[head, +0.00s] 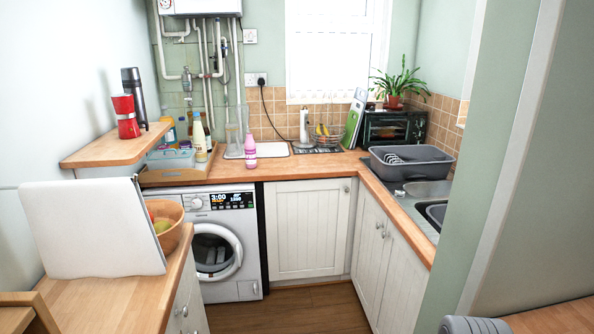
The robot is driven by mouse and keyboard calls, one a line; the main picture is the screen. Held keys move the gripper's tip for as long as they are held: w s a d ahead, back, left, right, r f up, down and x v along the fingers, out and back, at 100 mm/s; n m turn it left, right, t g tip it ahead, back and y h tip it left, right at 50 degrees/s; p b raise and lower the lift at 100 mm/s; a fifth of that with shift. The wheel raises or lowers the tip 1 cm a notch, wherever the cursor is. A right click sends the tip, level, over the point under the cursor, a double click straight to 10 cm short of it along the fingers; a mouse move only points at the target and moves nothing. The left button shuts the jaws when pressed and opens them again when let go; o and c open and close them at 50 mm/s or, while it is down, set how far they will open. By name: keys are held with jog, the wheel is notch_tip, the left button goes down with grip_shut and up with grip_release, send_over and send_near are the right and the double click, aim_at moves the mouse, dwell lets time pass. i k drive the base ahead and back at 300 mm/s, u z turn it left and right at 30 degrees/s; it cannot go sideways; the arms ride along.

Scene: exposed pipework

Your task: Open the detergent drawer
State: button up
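The white washing machine (250,262) stands under the wooden worktop, left of the white cupboards. Its lit display (232,200) reads 3:00, with a round dial (197,203) to its left. Its round door (216,252) looks shut. The detergent drawer would be at the upper left of the front panel, but that corner is small and partly behind the fruit bowl, so I cannot make out its handle or state.
A wooden bowl of fruit (172,234) and a white open book or board (92,228) stand on the near left counter (125,305), in front of the machine's left side. Wooden floor (305,308) is free before the cupboards. A green wall edge (462,150) rises at right.

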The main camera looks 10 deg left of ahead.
aim_at(177, 198)
jog(key=u, duration=0.8)
jog(key=i, duration=1.2)
jog(key=z, duration=0.3)
jog(key=i, duration=1.95)
jog(key=u, duration=3.05)
